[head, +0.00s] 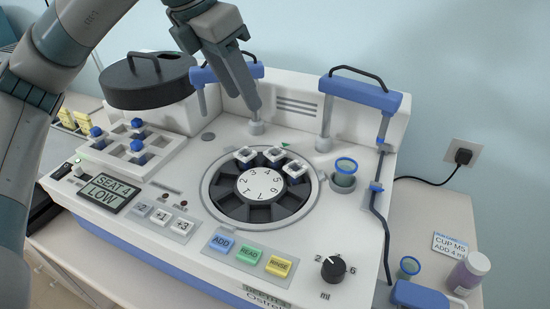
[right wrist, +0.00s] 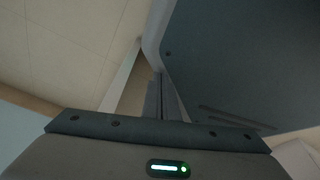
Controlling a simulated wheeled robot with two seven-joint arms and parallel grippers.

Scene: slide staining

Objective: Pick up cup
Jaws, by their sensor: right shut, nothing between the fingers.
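A clear cup with a blue rim (head: 345,172) stands in a round holder at the right of the machine's top. Another blue-rimmed cup (head: 408,268) is lower right, beside the machine, partly hidden by a blue part. My left gripper (head: 252,104) points down at the back of the machine, near a grey post base, left of both cups and apart from them. Its fingers look close together, but their gap is not clear. My right gripper (right wrist: 160,100) shows only in the right wrist view; its fingers are together and empty, with no cup in sight there.
The white machine (head: 190,190) has a numbered carousel (head: 262,186) with white pieces, a rack with blue-topped pieces (head: 136,145), buttons and a dial (head: 333,269). A round black lid (head: 148,82) stands back left.

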